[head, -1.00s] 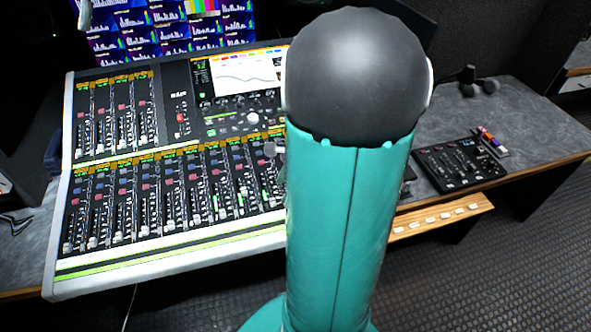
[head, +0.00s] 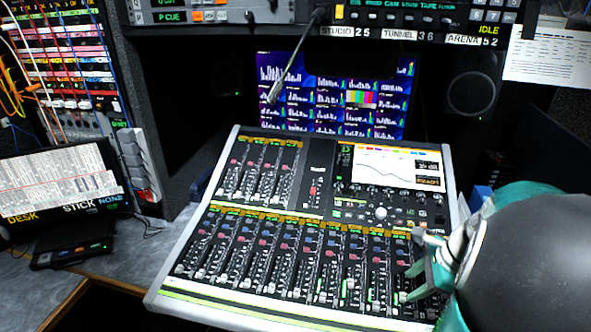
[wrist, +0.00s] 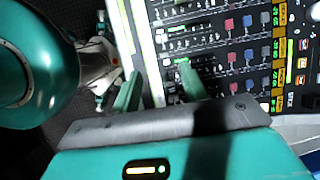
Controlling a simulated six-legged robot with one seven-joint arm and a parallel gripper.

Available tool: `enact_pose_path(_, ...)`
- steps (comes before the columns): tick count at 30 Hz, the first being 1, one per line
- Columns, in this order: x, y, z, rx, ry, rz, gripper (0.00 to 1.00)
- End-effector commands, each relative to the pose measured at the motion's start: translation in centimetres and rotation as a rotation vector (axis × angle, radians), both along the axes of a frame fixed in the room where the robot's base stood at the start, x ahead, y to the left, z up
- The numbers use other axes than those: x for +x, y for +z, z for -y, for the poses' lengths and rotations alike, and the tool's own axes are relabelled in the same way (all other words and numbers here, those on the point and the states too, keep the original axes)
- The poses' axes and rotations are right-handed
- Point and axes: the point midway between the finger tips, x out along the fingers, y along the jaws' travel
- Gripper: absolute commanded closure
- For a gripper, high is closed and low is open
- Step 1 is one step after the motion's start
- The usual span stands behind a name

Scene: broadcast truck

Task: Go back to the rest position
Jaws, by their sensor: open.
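My gripper (head: 418,266) is at the right end of the mixing console (head: 170,306) in the head view, over its lower right faders. In the wrist view my gripper (wrist: 160,82) shows two green fingers spread apart with nothing between them. The console's faders and coloured buttons (wrist: 230,58) lie beyond the fingers there. I cannot tell whether a fingertip touches a fader. My dark, rounded arm joint hides the lower right of the head view.
A gooseneck microphone (head: 290,60) hangs over the console before a monitor (head: 335,95). A patch panel (head: 65,60) with cables and a tilted screen (head: 62,180) stand at left. A speaker (head: 471,92) is at right. Bare desk (head: 140,255) shows left of the console.

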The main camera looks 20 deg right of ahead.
Motion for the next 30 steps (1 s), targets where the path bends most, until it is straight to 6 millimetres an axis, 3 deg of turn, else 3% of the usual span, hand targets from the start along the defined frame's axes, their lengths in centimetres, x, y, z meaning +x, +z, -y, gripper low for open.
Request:
enact_pose_path(5, 0.5, 0.5, -0.9, -0.023, 0.054, 0.007, 0.56)
enact_pose_path(8, 1.6, 1.8, -3.2, -0.090, 0.200, 0.026, 0.56)
enact_pose_path(14, 3.6, 5.5, -11.2, -0.326, 0.709, 0.102, 0.56)
enact_pose_path(21, 3.1, 9.3, -20.2, -0.639, 1.337, 0.220, 0.56)
enact_pose_path(27, 1.2, 11.5, -25.6, -0.892, 1.768, 0.320, 0.56)
enact_pose_path(30, 0.6, 12.1, -26.9, -0.970, 1.886, 0.349, 0.56)
